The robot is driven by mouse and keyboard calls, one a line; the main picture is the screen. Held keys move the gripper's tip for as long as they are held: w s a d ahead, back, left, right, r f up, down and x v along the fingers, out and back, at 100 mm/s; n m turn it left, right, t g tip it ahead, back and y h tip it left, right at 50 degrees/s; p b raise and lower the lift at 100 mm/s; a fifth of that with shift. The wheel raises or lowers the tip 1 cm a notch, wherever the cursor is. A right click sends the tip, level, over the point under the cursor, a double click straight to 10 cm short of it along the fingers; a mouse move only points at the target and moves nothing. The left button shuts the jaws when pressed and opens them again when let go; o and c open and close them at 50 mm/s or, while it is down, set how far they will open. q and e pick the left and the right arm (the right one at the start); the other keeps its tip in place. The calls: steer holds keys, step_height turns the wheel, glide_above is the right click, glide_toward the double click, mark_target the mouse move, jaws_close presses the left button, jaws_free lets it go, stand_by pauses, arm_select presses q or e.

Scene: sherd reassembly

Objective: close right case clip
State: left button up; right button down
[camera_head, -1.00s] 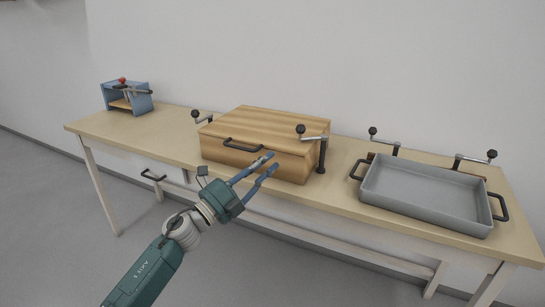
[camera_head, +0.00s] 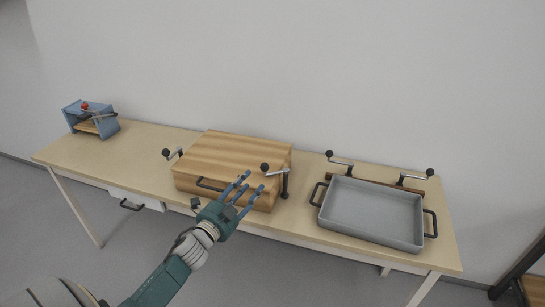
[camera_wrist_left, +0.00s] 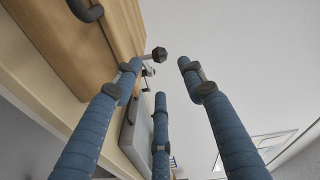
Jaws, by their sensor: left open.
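The case is a wooden box (camera_head: 235,154) with a dark front handle, its lid down, on the table. The right case clip (camera_head: 277,171) stands at its right side: a dark post with a grey arm and a black knob towards the lid. I cannot tell whether it presses on the lid. My left gripper (camera_head: 250,183) is open and empty, with blue fingers in front of the case's right part, close to the clip's knob. In the left wrist view, the case (camera_wrist_left: 72,58) is upper left and a dark knob (camera_wrist_left: 160,54) shows between the fingers. My right gripper is not in view.
A second clip (camera_head: 173,155) stands at the case's left. A grey tray (camera_head: 372,232) with dark handles and two cranked clamps behind it stands to the right. A blue stand (camera_head: 82,113) is at the table's far left. Bare table (camera_head: 135,150) lies between stand and case.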

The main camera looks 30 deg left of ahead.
mark_target(263, 169)
arm_select(q)
steer(key=w, duration=0.7)
steer(key=w+p, duration=0.1)
steer(key=w, duration=0.2)
steer(key=shift+w+a, duration=0.3)
jaws_close()
